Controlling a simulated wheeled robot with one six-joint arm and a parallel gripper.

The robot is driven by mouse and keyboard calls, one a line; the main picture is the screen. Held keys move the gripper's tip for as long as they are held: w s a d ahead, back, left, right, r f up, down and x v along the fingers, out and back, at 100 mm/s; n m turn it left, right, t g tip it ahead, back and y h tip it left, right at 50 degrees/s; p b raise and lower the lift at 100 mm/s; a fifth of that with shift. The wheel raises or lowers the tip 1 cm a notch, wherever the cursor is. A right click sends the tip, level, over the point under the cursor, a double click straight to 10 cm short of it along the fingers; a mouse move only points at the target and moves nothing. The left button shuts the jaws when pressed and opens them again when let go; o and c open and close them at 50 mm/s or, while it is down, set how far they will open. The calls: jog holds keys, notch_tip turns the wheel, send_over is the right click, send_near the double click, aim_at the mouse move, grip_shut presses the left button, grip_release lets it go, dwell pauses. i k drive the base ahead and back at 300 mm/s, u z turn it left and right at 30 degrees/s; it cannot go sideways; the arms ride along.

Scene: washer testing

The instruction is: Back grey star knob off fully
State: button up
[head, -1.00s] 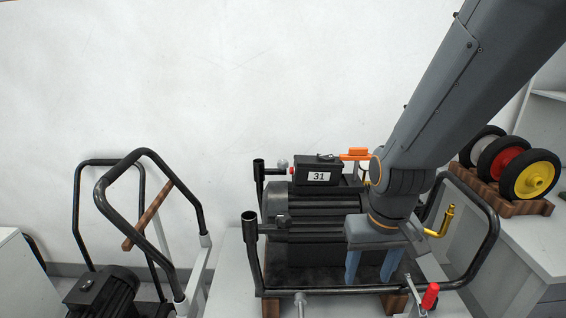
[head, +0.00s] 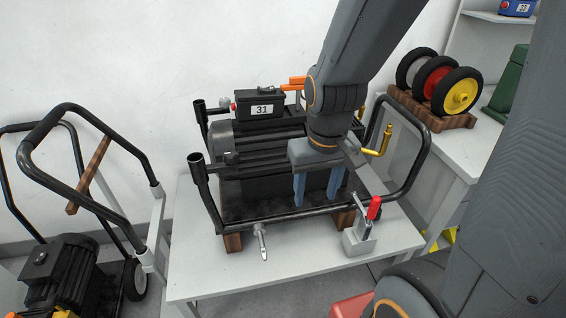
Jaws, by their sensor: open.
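A small grey knob (head: 224,102) sits at the far left end of the black motor unit (head: 262,140), beside the black box labelled 31 (head: 262,107). A darker knob-like part (head: 229,157) shows at the unit's near left side. Both are too small to make out a star shape. My gripper (head: 317,187) points down with its two blue fingers apart and nothing between them. It is in front of the motor's right half, to the right of both knobs and apart from them. My arm hides part of the unit's right end.
A black tube frame (head: 199,190) with upright sockets surrounds the unit on a white table (head: 195,270). A red-handled clamp (head: 373,208), a silver T-handle (head: 261,240) and a brass crank (head: 385,140) stand close by. A cart (head: 150,215) is at left; wheels (head: 460,95) sit on a rack at right.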

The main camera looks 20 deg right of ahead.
aim_at(225, 103)
jog(key=u, duration=0.85)
jog(key=i, duration=0.45)
jog(key=z, duration=0.1)
